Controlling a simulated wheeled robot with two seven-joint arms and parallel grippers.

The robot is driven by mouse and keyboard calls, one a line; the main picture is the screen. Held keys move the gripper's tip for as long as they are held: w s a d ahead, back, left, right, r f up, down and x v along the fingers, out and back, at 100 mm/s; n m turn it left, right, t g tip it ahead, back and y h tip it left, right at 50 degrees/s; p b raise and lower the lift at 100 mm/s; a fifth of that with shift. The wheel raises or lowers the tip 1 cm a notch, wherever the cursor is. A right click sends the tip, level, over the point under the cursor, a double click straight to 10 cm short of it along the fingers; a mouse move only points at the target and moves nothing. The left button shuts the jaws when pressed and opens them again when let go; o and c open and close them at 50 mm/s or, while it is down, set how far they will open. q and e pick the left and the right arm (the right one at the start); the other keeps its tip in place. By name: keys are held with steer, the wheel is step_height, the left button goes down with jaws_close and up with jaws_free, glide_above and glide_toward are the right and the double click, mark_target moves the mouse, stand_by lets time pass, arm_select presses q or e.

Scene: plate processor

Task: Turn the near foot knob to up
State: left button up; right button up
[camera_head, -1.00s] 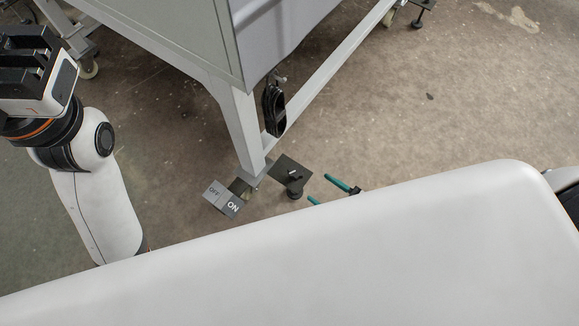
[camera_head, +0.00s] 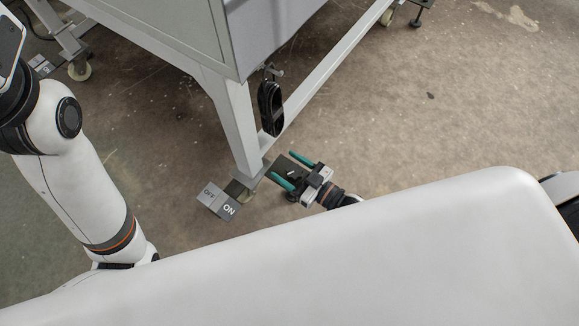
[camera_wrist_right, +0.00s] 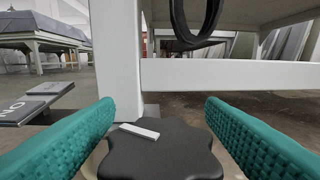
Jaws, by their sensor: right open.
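The near foot knob (camera_wrist_right: 165,155) is black and lobed, with a white bar on top that lies roughly crosswise, slightly tilted. It sits at the foot of the white frame leg (camera_wrist_right: 118,60). My right gripper (camera_wrist_right: 160,110) is open, with one teal finger on each side of the knob; I cannot tell whether they touch it. In the head view my right gripper (camera_head: 282,165) is low by the leg's foot, and the knob is largely hidden there. My left arm stands at the left edge, with its gripper out of the picture.
A grey OFF/ON plate (camera_head: 217,200) lies left of the leg's foot. A black looped item (camera_head: 270,108) hangs from the frame above. A white crossbar (camera_wrist_right: 230,75) runs behind the knob. The floor to the right is clear.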

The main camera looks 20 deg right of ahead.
steer(key=c, duration=1)
steer(key=shift+o, duration=0.2)
steer(key=shift+n+g+y, duration=0.3)
steer(key=shift+y, duration=0.1)
